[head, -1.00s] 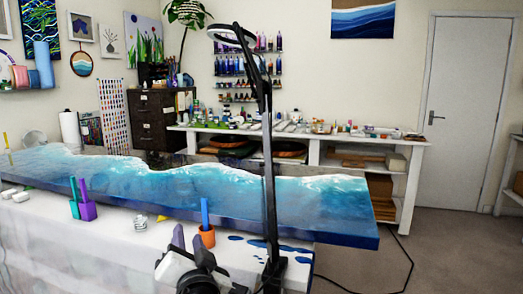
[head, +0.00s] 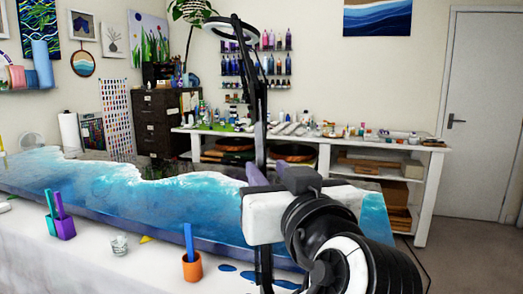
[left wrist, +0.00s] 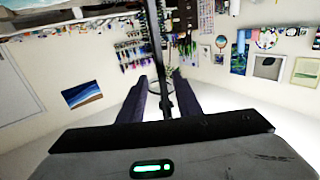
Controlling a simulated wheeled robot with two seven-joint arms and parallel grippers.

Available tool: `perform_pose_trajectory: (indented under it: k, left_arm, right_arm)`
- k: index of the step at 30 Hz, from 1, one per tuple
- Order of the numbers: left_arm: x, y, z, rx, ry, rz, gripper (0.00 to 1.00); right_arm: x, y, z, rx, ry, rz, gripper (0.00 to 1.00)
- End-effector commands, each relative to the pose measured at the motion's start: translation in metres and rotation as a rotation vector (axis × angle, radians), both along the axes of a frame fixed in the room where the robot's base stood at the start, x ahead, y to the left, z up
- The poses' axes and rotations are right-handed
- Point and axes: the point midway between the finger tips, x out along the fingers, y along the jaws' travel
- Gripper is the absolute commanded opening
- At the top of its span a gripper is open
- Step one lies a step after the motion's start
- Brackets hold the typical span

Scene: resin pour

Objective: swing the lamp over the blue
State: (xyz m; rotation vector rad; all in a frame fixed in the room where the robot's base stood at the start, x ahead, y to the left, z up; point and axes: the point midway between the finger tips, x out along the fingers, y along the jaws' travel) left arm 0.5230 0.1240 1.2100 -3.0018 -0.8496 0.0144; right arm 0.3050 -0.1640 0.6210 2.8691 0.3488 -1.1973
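The lamp has a dark upright arm (head: 260,100) and a ring-shaped head (head: 222,24) at its top, pointing left. The lower part of its post is partly hidden by my left gripper. The blue (head: 130,190) is a wave-patterned resin slab with white foam lines, lying along the table. My left gripper (head: 244,178) is raised at the lamp's post, above the slab's right part. In the left wrist view its two dark fingers (left wrist: 161,103) are apart and the lamp arm (left wrist: 158,60) shows between them. I cannot tell whether they touch it. My right gripper is out of view.
An orange cup with a blue stick (head: 192,268) and purple and teal cups (head: 62,228) stand along the table's front side. A small clear cup (head: 119,245) is between them. A white shelf bench (head: 400,150) with bottles stands behind.

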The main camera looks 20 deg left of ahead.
Motion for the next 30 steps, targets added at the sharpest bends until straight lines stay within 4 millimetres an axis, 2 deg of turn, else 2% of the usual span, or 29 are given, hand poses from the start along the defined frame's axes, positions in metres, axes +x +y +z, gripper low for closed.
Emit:
perform_pose_trajectory:
  k: [5,12,18,23,30]
  left_arm:
    - [0.015,0.010,0.001,0.002,0.000,0.004,0.31]
    - [0.053,0.035,0.002,0.005,0.002,0.006,0.31]
    - [0.078,0.049,0.001,0.005,0.000,0.004,0.31]
    - [0.086,0.054,0.000,0.001,0.000,0.002,0.31]
    - [0.087,0.054,0.000,0.001,0.001,0.001,0.31]
  right_arm:
    - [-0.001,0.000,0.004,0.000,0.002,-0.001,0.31]
    - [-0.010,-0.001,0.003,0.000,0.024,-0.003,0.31]
    - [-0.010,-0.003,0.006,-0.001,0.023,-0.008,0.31]
    - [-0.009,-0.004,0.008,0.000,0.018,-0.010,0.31]
    - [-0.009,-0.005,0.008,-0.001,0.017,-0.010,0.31]
